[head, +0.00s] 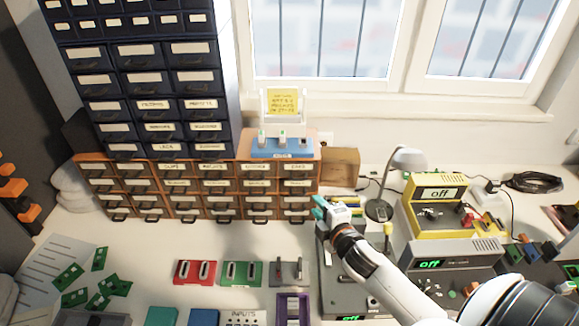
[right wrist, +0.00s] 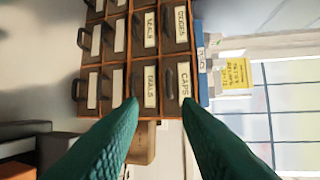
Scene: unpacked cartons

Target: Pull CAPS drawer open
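The CAPS drawer (head: 299,167) is the rightmost drawer in the top row of the low orange-brown cabinet (head: 216,205). It looks closed, level with its neighbours. In the right wrist view, which is turned sideways, the CAPS drawer (right wrist: 184,84) shows its white label and dark handle. My right gripper (head: 319,207) is in front of and below the cabinet's right end. Its teal fingers (right wrist: 160,104) are apart and empty in the right wrist view, with the right fingertip near the lower end of the CAPS drawer in the picture. My left gripper is out of view.
The DIALS drawer (right wrist: 150,85) lies directly under CAPS. A blue-based holder (head: 283,148) stands on top of the cabinet. A wooden box (head: 340,167) is right of it. A lamp (head: 380,208) and yellow device (head: 437,205) stand further right.

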